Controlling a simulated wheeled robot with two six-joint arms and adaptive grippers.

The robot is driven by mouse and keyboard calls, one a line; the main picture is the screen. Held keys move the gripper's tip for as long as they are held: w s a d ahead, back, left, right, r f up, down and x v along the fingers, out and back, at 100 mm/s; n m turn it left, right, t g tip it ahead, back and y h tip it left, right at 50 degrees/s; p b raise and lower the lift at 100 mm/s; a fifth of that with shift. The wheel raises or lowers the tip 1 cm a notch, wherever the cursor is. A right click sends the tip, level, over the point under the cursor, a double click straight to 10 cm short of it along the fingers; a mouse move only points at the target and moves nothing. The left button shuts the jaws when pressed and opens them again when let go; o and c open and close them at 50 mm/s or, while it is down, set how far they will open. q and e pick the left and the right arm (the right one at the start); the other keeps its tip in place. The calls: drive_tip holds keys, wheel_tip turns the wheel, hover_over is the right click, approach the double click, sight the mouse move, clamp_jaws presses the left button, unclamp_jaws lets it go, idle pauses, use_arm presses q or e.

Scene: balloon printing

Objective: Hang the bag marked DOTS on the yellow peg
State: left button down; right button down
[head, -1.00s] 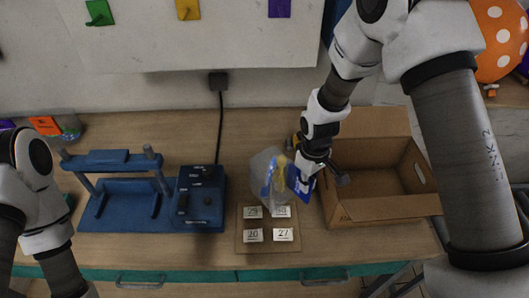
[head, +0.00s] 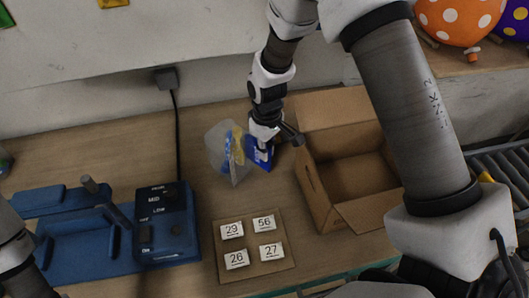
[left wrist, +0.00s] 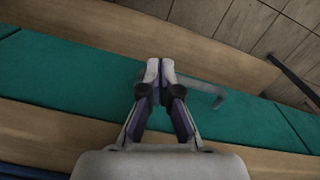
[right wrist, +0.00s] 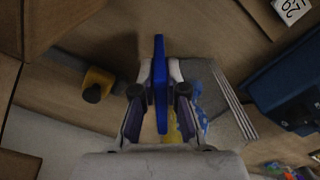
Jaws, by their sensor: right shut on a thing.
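My right gripper (right wrist: 160,100) is shut on a flat blue packet (right wrist: 160,80), held edge-on between its fingers. In the head view the packet (head: 262,155) shows a white mark too small to read. A clear bag (head: 220,150) with blue and yellow contents is right beside it; I cannot tell whether they are joined. No DOTS marking is legible. The yellow peg (head: 113,3) is cut off by the top edge of the head view. My left gripper (left wrist: 159,70) has its fingertips together, empty, above the green drawer fronts.
An open cardboard box (head: 350,175) stands just right of the right gripper. A board with number cards (head: 255,268) lies in front. A blue device with a control box (head: 165,225) is at left. A yellow object with a dark knob (right wrist: 98,82) is near the right gripper.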

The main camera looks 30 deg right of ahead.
drive_tip(key=shift+w+f, duration=0.1)
drive_tip(key=shift+f, duration=0.45)
use_arm(q)
drive_tip(key=shift+f, duration=0.55)
use_arm(e)
drive_tip(key=c, duration=1.2)
unclamp_jaws()
drive_tip(key=shift+f, duration=0.1)
use_arm(q)
drive_tip(key=shift+w, duration=0.1)
